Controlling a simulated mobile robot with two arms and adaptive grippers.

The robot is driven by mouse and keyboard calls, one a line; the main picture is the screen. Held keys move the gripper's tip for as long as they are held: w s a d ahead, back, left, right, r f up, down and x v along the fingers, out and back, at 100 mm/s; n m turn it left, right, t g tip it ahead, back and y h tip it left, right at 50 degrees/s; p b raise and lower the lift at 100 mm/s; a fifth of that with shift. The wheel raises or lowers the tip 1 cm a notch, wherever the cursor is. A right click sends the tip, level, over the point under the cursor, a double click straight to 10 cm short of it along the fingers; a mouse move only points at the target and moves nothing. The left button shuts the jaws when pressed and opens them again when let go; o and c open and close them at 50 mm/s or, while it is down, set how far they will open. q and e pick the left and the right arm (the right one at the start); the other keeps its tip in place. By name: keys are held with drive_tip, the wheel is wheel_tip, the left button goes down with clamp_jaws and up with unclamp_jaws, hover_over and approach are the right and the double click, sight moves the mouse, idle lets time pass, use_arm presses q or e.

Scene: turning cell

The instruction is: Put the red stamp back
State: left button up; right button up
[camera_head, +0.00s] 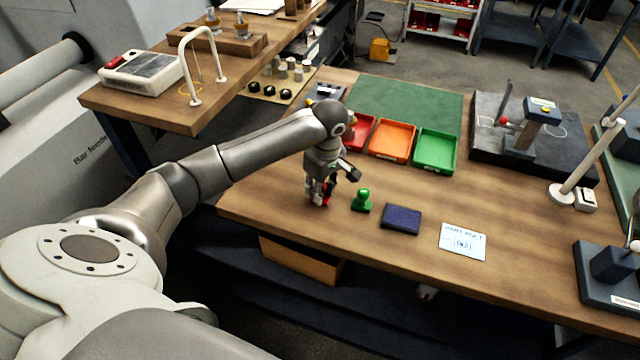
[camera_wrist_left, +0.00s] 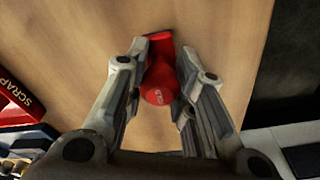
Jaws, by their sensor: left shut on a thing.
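The red stamp (camera_wrist_left: 160,85) is between the fingers of my left gripper (camera_wrist_left: 158,92) in the left wrist view, with its round knob toward the camera and its base beyond. In the head view my left gripper (camera_head: 319,198) points down at the wooden table near its front left edge, left of the green stamp, and is shut on the red stamp (camera_head: 326,194). Only a little red shows there between the fingers. I cannot tell whether the stamp's base touches the table. My right gripper is not in view.
The green stamp (camera_head: 361,201) stands just right of my gripper, then a dark blue ink pad (camera_head: 401,219) and a printed card (camera_head: 462,241). Red (camera_head: 359,132), orange (camera_head: 391,141) and green (camera_head: 436,150) trays stand behind. The wood between trays and ink pad is clear.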

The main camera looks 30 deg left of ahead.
sight(324, 187)
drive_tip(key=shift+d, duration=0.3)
use_arm(q)
drive_tip(key=shift+f, duration=0.2)
drive_tip(key=o, duration=0.8)
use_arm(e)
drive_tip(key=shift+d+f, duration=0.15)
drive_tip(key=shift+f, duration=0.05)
use_arm(q)
drive_tip(key=shift+o, duration=0.2)
drive_tip(key=shift+r, duration=0.2)
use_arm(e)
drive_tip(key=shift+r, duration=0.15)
use_arm(q)
drive_tip(key=r+b, duration=0.1)
drive_tip(key=r, duration=0.2)
drive_tip(key=d+r+b, duration=0.1)
drive_tip(key=r, duration=0.3)
drive_tip(key=r+b, duration=0.1)
drive_tip(key=r, duration=0.3)
drive_tip(key=shift+d, duration=0.15)
drive_tip(key=shift+r+b, duration=0.3)
drive_tip(key=shift+r, duration=0.2)
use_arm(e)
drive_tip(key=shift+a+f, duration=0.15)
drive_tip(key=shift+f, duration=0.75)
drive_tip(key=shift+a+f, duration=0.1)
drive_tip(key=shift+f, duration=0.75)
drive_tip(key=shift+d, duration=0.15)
use_arm(q)
drive_tip(key=shift+s, duration=0.1)
